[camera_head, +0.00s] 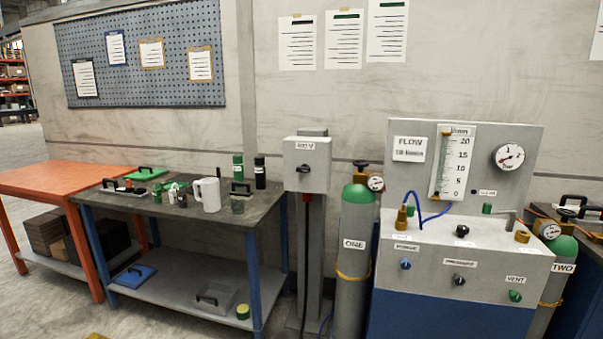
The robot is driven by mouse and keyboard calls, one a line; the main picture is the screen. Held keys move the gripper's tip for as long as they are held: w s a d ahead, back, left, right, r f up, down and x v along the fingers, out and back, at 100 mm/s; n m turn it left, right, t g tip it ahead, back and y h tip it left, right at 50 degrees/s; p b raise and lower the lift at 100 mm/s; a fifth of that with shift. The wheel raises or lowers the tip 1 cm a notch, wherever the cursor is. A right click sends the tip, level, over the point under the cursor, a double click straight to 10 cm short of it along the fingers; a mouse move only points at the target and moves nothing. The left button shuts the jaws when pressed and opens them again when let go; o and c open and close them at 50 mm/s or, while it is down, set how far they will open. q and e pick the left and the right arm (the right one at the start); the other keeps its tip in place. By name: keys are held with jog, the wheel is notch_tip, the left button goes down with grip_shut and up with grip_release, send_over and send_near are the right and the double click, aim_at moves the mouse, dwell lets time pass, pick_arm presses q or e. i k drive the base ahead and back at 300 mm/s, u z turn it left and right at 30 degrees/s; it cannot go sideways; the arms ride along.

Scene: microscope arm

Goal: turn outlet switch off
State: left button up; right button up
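A light grey switch box (307,178) is mounted on a grey post between the workbench and the gas console. It has a small white label (306,145) whose text is too small to read surely. A dark knob or switch (304,168) sits on its front face; its exact position is too small to tell. A red and black plug or cable (306,200) hangs from its underside. The box looks like the outlet, though I cannot confirm this from the label. Neither of my grippers is in view.
Cylinder ONE (356,245) stands right of the post, beside the console (450,245) with its knobs and flow gauge. A workbench (230,222) with bottles and a jug stands to the left, beside an orange table (60,180). The space directly before the switch box looks clear.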

aim_at(304, 168)
jog(key=u, duration=1.25)
jog(key=i, duration=2.5)
jog(key=z, duration=1.1)
